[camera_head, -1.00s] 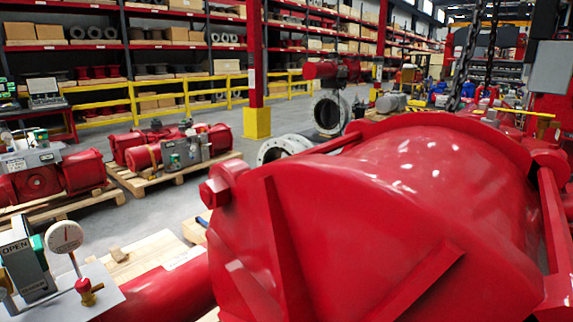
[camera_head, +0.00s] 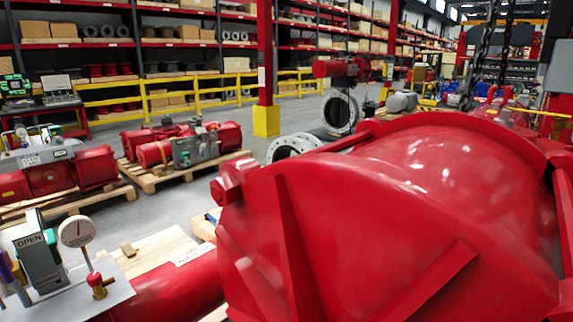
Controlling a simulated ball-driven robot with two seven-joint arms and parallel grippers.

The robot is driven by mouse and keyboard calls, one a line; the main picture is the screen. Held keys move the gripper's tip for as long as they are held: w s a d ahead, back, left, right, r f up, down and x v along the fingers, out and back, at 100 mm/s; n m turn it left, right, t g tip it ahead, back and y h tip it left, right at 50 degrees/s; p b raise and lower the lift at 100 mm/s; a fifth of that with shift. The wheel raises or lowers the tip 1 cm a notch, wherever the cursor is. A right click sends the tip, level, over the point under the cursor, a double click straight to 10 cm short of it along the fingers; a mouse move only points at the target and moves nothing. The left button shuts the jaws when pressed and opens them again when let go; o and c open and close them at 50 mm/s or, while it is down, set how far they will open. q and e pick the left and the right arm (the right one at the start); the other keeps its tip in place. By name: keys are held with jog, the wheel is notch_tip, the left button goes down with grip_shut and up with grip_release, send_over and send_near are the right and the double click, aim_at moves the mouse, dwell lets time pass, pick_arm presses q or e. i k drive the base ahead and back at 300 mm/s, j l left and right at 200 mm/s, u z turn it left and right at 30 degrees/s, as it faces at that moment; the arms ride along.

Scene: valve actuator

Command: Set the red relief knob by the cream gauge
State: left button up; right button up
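The cream gauge (camera_head: 76,232) stands upright on a stem above a grey plate (camera_head: 70,300) at the lower left. A small red knob (camera_head: 95,280) on a brass fitting sits just below the gauge, at the plate's right side. A grey box marked OPEN (camera_head: 38,258) stands left of the gauge. Neither of my grippers shows in the head view.
A large red actuator housing (camera_head: 400,210) fills the centre and right. A red cylinder (camera_head: 175,290) runs from it to the plate. Other red actuators (camera_head: 185,147) lie on pallets behind. A yellow rail (camera_head: 205,98) and shelves stand farther back.

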aim_at(95, 278)
jog(key=u, duration=1.3)
